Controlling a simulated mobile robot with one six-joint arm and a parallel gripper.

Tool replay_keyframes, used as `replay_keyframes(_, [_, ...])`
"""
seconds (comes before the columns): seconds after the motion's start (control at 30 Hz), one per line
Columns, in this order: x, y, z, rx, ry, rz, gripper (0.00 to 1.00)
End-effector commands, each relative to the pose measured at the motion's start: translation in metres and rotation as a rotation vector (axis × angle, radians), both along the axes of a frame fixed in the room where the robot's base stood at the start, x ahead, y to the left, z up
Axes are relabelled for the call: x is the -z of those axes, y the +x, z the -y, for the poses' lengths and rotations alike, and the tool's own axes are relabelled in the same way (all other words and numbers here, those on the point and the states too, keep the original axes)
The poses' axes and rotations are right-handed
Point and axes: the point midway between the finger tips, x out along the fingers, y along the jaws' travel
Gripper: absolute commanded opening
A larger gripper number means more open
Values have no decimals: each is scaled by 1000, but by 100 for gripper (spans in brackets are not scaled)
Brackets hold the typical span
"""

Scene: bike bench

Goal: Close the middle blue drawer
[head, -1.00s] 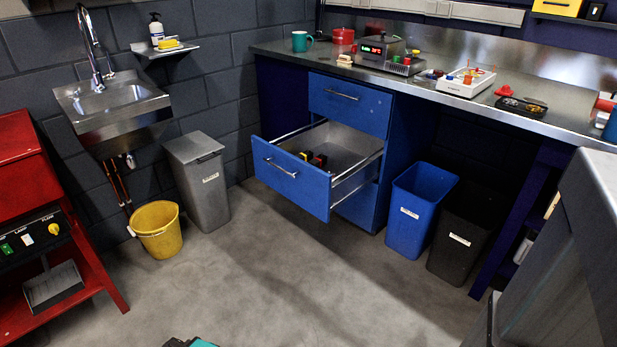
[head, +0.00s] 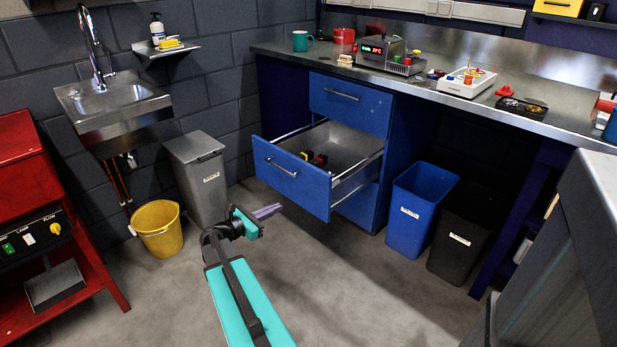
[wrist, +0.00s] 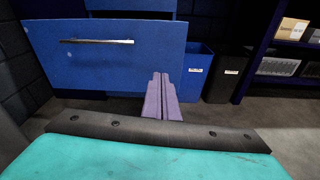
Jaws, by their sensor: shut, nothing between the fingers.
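The middle blue drawer (head: 291,178) is pulled well out of the blue cabinet, with its metal side rails and inside showing. A small dark and orange item (head: 315,158) lies in it. Its front with a silver bar handle (wrist: 97,41) fills the upper left of the wrist view. My gripper (head: 268,211) is in front of and left of the drawer front, apart from it in the head view. In the wrist view the purple fingers (wrist: 161,97) are together and empty, pointing toward the drawer's lower right part.
The upper drawer (head: 349,104) is shut. A blue bin (head: 421,210) and a black bin (head: 466,228) stand right of the cabinet. A grey bin (head: 198,178) and a yellow bucket (head: 158,229) stand to the left. The floor before the drawer is clear.

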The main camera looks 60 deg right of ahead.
Motion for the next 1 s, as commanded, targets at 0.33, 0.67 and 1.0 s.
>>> replay_keyframes(0.33, [-58,-11,38,10,-102,-148,0])
replay_keyframes(0.67, [-58,-12,38,10,-100,-146,0])
replay_keyframes(1.0, [-56,-19,61,12,-100,-144,0])
